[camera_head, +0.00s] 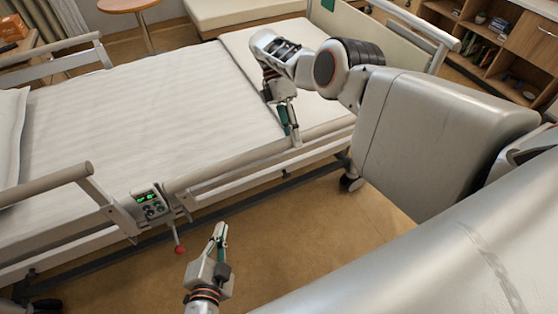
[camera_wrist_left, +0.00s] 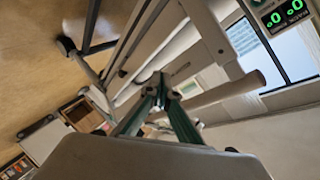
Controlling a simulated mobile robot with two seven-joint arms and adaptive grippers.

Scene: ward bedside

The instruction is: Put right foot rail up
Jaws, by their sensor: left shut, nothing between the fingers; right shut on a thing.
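The right foot rail (camera_head: 245,159) runs along the near side of the bed, right of the control panel. It sits low, its top bar close to mattress level. My right gripper (camera_head: 290,128) reaches down over the mattress edge and is shut on the rail near its foot-end part; the arm partly hides the exact contact. My left gripper (camera_head: 221,233) is shut and empty, fingers pointing up, in front of the bed and apart from the rail. In the left wrist view its green-padded fingertips (camera_wrist_left: 160,80) meet, with bed-frame bars beyond them.
The control panel (camera_head: 150,203) with green digits hangs on the bed side, a red knob (camera_head: 179,249) below it. The near head rail (camera_head: 45,187) stands at left. A bed wheel (camera_head: 351,182) is under the foot end. Open floor (camera_head: 270,235) lies before the bed.

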